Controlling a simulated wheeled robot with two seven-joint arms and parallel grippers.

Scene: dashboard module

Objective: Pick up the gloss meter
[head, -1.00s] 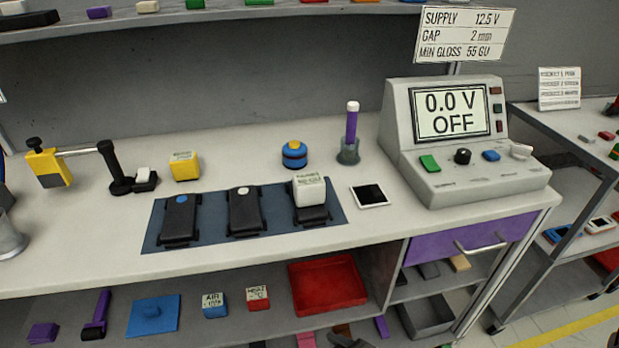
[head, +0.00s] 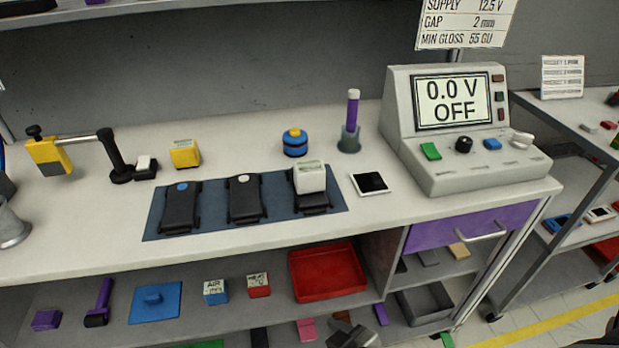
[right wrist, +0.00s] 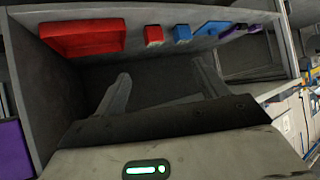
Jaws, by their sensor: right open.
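A small white block (head: 309,178) with a printed label on top sits on the rightmost dark module on the blue mat; it may be the gloss meter, but I cannot read the label clearly. A yellow block (head: 184,154) with a small label stands on the bench behind the mat. My right gripper shows in the right wrist view (right wrist: 162,88), open and empty, with its fingers spread in front of the lower shelf. It is well below and away from both blocks.
A red tray (head: 328,292) and small blocks lie on the shelf below.

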